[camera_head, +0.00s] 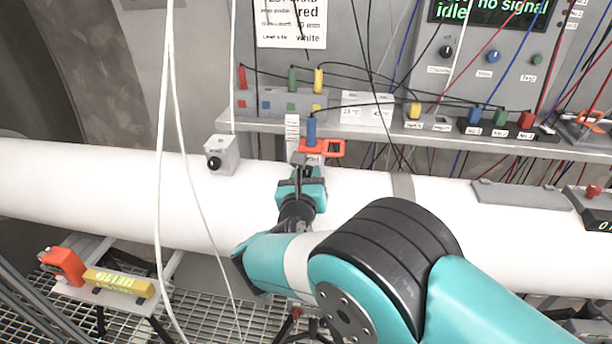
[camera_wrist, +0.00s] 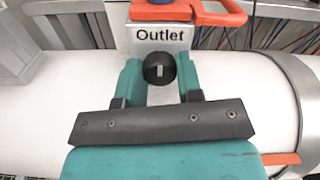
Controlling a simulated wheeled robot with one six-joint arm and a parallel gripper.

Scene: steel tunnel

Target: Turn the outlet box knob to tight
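The outlet box (camera_wrist: 153,41) is a pale box labelled "Outlet", at the top middle of the wrist view. Its round black knob (camera_wrist: 159,69) faces me, with a light pointer mark standing about upright. My gripper (camera_wrist: 160,75) has one teal finger on each side of the knob. The gap between the fingers is about as wide as the knob, and I cannot tell whether they touch it. In the camera_head view my gripper (camera_head: 306,167) is at the box on the white pipe (camera_head: 360,195), and mostly hides the box and knob.
An orange handle (camera_head: 322,148) with a blue part (camera_head: 311,131) sits just above the outlet box. Another small box with a black knob (camera_head: 221,155) stands on the pipe to the left. A shelf (camera_head: 350,130) with plugs and cables runs behind. White cables (camera_head: 163,120) hang at the left.

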